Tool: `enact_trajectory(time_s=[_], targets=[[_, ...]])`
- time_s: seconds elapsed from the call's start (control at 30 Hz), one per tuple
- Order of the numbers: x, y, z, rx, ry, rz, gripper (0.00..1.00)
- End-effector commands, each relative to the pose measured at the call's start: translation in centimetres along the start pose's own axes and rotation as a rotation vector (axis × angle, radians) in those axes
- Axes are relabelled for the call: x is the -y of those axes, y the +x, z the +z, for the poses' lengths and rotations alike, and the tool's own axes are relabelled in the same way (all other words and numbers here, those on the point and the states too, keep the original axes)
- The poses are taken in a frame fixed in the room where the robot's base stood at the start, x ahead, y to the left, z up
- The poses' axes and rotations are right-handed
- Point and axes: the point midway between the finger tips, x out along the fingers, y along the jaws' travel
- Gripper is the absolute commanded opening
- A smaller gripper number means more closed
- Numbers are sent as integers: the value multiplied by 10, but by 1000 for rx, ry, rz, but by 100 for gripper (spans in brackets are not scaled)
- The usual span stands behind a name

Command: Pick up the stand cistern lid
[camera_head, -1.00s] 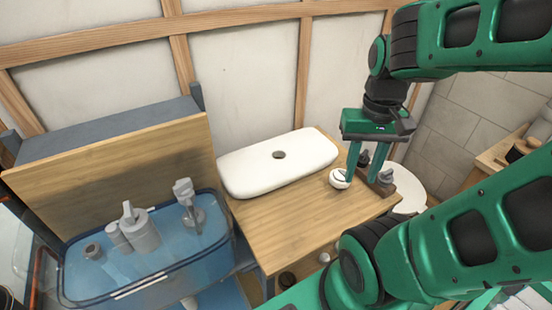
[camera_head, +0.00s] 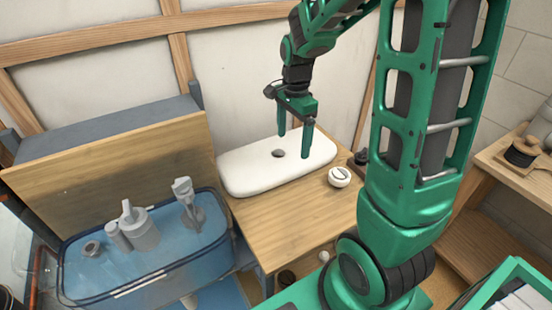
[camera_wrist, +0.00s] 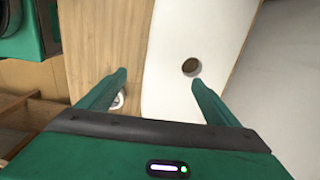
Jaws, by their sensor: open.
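The stand cistern lid (camera_head: 250,166) is a long white slab with rounded corners and a dark round hole near its middle. It lies flat on the wooden stand top (camera_head: 275,222). My gripper (camera_head: 294,147) is open and empty above the right part of the lid, pointing down. In the wrist view the lid (camera_wrist: 185,100) also shows with its hole, and one finger of my gripper (camera_wrist: 157,92) is over the lid while the other is over the wood beside it. The gap between fingertips and lid is hard to judge.
A small round white object (camera_head: 339,177) sits on the stand at the lid's front right. A transparent blue tank (camera_head: 150,275) with grey fittings (camera_head: 140,232) stands at left. A wooden board (camera_head: 110,180) rises behind the tank. The panelled wall (camera_head: 240,80) is close behind the lid.

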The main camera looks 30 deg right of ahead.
Motion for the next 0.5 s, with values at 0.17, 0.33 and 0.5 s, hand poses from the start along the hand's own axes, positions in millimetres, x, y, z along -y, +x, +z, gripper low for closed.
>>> enact_trajectory(time_s=[0.17,0.33,0.5], targets=[[8,16,5,3,36,3,84],[7,42,5,3,36,4,84],[8,58,5,2,35,1,84]])
